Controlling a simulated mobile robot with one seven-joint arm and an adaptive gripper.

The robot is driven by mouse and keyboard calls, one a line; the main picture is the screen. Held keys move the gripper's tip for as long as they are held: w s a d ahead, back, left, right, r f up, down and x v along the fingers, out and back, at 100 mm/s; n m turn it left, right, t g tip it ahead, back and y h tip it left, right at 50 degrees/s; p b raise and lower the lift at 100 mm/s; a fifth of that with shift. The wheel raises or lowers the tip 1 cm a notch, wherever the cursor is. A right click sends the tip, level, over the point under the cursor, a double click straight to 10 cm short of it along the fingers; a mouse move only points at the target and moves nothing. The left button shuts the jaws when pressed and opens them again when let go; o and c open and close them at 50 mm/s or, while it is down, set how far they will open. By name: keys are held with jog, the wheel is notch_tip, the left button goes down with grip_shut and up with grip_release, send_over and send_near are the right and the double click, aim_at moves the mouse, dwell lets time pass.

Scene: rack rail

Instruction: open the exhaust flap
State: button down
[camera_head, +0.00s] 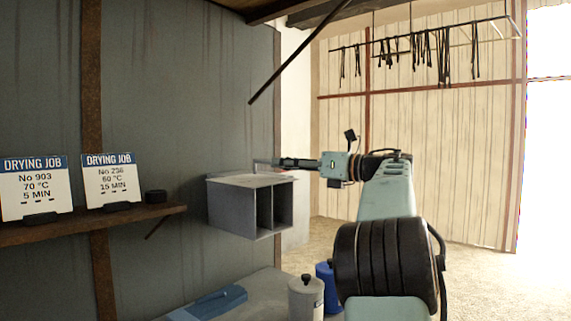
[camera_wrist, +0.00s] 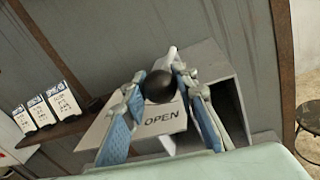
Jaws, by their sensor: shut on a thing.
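A grey metal box (camera_head: 232,208) with open compartments is fixed to the dark wall in the head view. Its light top plate (camera_wrist: 155,120) carries the word OPEN in the wrist view; I cannot tell which panel is the exhaust flap. A round black knob (camera_wrist: 158,87) sits at the end of a pale lever (camera_wrist: 173,54) above this plate. My gripper (camera_head: 274,162) is level with the box's top edge. In the wrist view my gripper (camera_wrist: 158,76) has its blue-padded fingers on either side of the knob, shut on it. The finger contacts are partly hidden.
Below stand a grey canister (camera_head: 305,298) and a blue one (camera_head: 328,285). A dark bar (camera_head: 300,50) slants above. Floor at right is open.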

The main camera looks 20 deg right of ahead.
jog(key=c, duration=1.5)
grip_release()
jog(key=shift+c, duration=0.2)
jog(key=shift+d, duration=0.1)
jog(key=v, duration=1.2)
